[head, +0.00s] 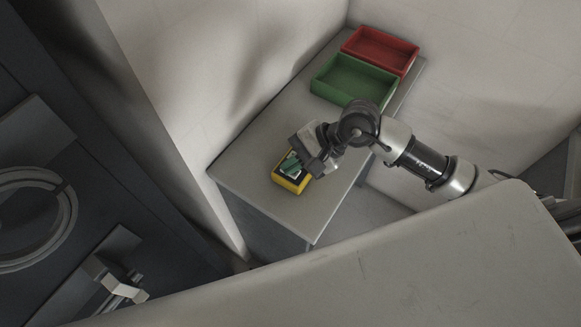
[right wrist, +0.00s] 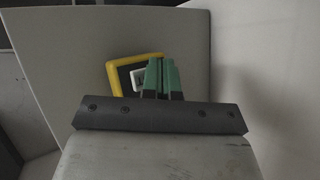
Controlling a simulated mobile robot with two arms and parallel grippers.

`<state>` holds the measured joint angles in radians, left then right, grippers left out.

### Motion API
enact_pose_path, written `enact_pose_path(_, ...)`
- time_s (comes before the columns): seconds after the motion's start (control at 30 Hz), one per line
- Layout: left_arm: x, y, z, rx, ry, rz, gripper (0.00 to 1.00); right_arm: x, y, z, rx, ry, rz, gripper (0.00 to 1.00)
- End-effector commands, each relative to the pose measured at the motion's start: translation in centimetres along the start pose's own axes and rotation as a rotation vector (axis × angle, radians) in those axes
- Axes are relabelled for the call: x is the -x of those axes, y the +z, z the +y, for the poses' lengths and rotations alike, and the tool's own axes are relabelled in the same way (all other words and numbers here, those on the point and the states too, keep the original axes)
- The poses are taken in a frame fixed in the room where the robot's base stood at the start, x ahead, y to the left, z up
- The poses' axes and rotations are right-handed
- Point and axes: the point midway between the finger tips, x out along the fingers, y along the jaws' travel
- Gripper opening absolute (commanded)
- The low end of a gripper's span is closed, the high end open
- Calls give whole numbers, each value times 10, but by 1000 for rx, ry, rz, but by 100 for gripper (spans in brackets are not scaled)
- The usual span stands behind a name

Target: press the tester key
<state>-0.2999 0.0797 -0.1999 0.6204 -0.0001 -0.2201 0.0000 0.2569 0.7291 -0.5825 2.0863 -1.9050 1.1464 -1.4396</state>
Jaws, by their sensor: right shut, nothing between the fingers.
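The tester (head: 290,180) is a yellow-rimmed box with a dark face. It lies on the grey table near its front left corner. My right gripper (head: 292,164) is over the tester, its green fingertips shut together with nothing between them. In the right wrist view the tester (right wrist: 112,76) shows behind the closed fingers (right wrist: 161,76), which hide its right part. A small white piece, perhaps the key (right wrist: 136,78), shows on its dark face just left of the fingers. I cannot tell whether the fingertips touch it. My left gripper is not in view.
A green tray (head: 326,92) and a red tray (head: 381,35) stand at the back of the table (head: 238,163). Walls close in behind the table. A dark cabinet with a round ring handle (head: 66,215) stands at the left.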

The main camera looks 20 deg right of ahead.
Motion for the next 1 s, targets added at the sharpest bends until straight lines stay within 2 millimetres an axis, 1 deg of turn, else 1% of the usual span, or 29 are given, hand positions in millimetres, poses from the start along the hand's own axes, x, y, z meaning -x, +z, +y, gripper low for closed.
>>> enact_pose_path(0.4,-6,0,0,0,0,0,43,-3,-2,2,0,0,0,0)
enact_pose_path(0.67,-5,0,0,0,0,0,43,-2,-2,2,0,1,0,0)
enact_pose_path(1.0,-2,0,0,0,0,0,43,7,4,-5,1,0,2,0)
